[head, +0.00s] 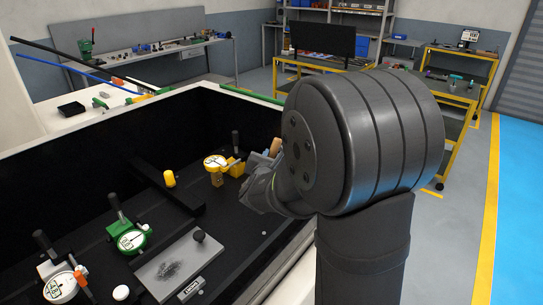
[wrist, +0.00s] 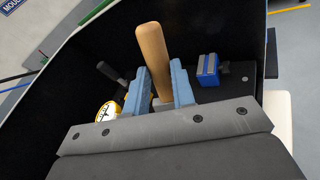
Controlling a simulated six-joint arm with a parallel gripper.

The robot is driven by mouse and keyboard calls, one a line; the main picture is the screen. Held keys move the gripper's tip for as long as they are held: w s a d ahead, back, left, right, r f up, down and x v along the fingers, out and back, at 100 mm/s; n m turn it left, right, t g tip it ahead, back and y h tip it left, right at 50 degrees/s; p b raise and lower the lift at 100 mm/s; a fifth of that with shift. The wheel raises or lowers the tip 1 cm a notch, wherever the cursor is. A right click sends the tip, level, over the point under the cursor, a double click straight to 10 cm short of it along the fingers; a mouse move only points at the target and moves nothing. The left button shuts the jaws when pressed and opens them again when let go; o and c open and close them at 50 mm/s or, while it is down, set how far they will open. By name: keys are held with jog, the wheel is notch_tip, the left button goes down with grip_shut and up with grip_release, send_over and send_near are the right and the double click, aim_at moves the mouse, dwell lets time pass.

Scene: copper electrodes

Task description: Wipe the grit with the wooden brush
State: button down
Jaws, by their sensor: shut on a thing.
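My gripper (head: 262,165) is inside the black-lined box near its right wall. In the wrist view, its two blue fingers (wrist: 160,84) are shut on the tan wooden handle of the brush (wrist: 153,50). The handle rises between the fingers; the brush's lower end is hidden. In the head view only a small piece of the handle (head: 276,146) shows beside my arm. The grit (head: 178,269) is a dark grey smudge on a light grey plate (head: 205,256) at the front of the box floor, left of and nearer than my gripper. A black knob stands at the plate's back edge.
A green dial tool (head: 131,239), a white dial tool (head: 58,284) and a yellow dial tool (head: 216,163) stand on the floor. A yellow peg (head: 169,178) stands by a black divider bar (head: 165,185). A blue block (wrist: 208,70) is right of the handle. Walls surround the floor.

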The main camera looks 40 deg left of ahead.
jog(key=shift+r, duration=0.1)
jog(key=shift+r, duration=0.45)
jog(key=shift+s+f, duration=2.1)
jog(key=shift+f, duration=1.9)
jog(key=shift+w+r, duration=0.7)
jog(key=shift+r, duration=0.65)
jog(key=shift+w+r, duration=0.65)
jog(key=shift+r, duration=0.65)
jog(key=shift+w+r, duration=0.7)
jog(key=shift+r, duration=0.65)
jog(key=shift+w+d, duration=0.1)
